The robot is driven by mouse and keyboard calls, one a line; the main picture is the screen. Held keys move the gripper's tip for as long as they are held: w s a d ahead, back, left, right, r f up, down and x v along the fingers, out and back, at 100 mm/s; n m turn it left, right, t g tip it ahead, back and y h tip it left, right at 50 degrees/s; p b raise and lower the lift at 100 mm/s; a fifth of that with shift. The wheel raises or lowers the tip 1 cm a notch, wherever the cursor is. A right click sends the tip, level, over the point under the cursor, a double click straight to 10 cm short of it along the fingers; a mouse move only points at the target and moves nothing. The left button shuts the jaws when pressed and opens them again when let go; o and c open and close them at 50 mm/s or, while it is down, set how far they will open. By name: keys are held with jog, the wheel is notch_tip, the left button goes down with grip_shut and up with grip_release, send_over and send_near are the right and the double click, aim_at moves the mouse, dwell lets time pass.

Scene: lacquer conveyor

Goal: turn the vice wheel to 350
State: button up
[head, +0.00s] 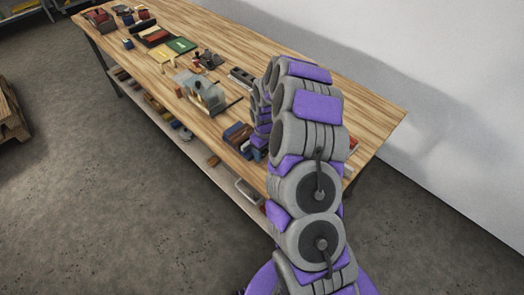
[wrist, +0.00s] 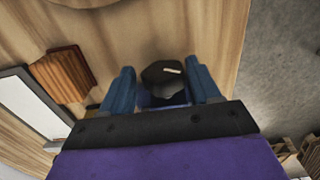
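In the wrist view a dark round wheel (wrist: 163,84) with a pale mark on its upper part sits between the two blue fingers of my gripper (wrist: 162,69). The fingers stand apart, one on each side of the wheel, with what looks like a narrow gap at the left one. Contact at the right finger is hard to tell. The lower part of the wheel is hidden by the gripper body. In the head view my arm covers the wheel and most of the gripper, beside the bench's front edge. No number beside the mark is readable.
The wooden bench (head: 345,105) holds a grey metal device (head: 207,97), a green board (head: 180,46) and several small items. The floor (head: 110,200) before the bench is clear.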

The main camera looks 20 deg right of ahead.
jog(key=shift+d, duration=0.35)
jog(key=shift+c, duration=1.5)
jog(key=shift+a, duration=0.6)
jog(key=c, duration=0.3)
jog(key=shift+c, duration=0.9)
jog(key=shift+d, duration=0.15)
